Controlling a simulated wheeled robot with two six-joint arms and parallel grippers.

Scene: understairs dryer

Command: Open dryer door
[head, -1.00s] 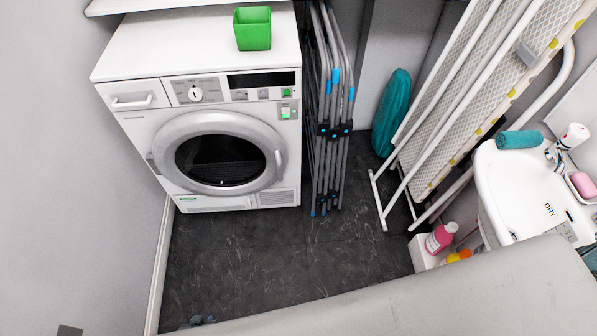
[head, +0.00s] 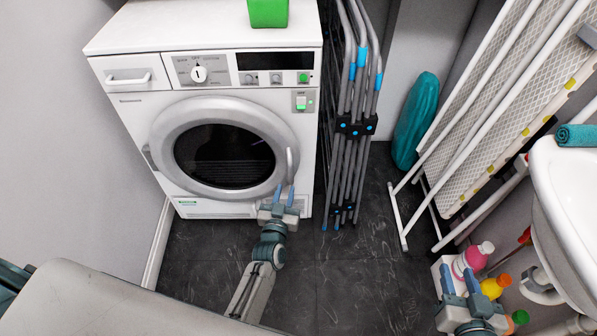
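The white dryer (head: 140,108) stands against the wall at the left of the head view. Its round door (head: 168,138), with a grey ring and dark glass, is shut. The upright door handle (head: 290,163) is on the right side of the ring. My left gripper (head: 284,188) is open and empty, in front of the lower right of the door. Its blue fingers point up, with the tips just below the handle in the picture; I cannot tell whether they touch it. My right gripper (head: 459,270) is open at the lower right, in front of the bottles.
A green box (head: 268,12) stands on the dryer. A folded drying rack (head: 350,130) stands close to its right. An ironing board (head: 490,110), bottles (head: 473,259) and a sink (head: 570,190) are at the right. The dark floor (head: 350,270) is clear.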

